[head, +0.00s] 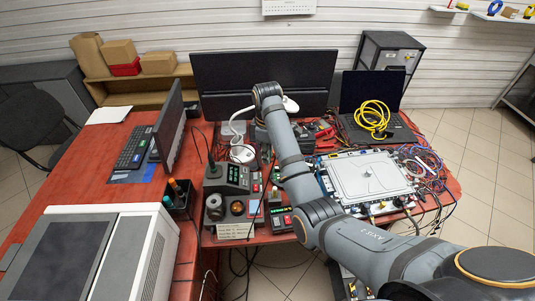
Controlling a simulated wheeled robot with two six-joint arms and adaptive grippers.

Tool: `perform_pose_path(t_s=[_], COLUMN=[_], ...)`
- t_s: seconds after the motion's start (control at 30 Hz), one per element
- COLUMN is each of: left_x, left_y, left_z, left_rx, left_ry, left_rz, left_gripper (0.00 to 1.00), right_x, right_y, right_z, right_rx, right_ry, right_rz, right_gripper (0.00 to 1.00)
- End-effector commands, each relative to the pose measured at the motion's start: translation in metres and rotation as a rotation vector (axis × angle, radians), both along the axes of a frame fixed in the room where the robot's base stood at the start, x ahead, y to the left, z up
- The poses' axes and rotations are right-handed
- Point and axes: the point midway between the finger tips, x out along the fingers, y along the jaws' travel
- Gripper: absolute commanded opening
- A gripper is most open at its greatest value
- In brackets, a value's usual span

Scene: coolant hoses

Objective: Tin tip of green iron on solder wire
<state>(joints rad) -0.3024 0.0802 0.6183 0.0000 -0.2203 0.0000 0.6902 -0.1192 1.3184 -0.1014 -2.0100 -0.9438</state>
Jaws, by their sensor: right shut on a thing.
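My right arm reaches in from the lower right across the bench. Its wrist is high over the back middle, and its dark gripper (256,136) hangs below, partly hidden by my own arm. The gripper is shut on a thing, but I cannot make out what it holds. The green iron cannot be picked out with certainty. Soldering stations with displays (228,178) stand at the bench's front left, with a black cable rising from them. A round grey item (214,206) and an orange-topped one (237,208) stand before them. I cannot tell which item is the solder wire. My left gripper is out of view.
A silver metal case (368,178) with cables fills the bench's right half. A laptop (385,128) with a yellow coil (371,116) stands behind it. A white lamp (242,153), a wide monitor (262,68) and a tool holder (182,205) stand around. The bench is crowded.

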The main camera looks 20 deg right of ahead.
Motion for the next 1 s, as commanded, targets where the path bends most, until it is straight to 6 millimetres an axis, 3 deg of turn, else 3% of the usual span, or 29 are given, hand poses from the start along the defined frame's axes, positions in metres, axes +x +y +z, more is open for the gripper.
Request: perform_pose_path(t_s=[0.13, 0.27, 0.5, 0.7, 0.83, 1.0], left_x=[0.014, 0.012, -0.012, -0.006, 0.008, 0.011], left_y=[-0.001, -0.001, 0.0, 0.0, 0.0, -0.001], left_z=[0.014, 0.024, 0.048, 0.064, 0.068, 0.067], left_rx=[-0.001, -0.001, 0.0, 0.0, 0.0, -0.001], left_ry=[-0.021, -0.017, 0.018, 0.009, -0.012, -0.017], left_rz=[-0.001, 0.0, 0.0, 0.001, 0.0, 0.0], left_gripper=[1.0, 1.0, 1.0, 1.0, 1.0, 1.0], right_x=[0.003, 0.007, 0.004, -0.003, -0.005, -0.005], right_y=[-0.025, -0.054, -0.129, -0.19, -0.205, -0.208], right_z=[-0.013, -0.029, -0.058, -0.069, -0.072, -0.074], right_rx=[-0.006, -0.006, 0.001, 0.019, 0.028, 0.03], right_ry=[-0.03, -0.072, -0.17, -0.252, -0.276, -0.282], right_rz=[0.052, 0.114, 0.247, 0.332, 0.353, 0.358], right_gripper=[0.0, 0.0, 0.0, 0.0, 0.0, 0.0])
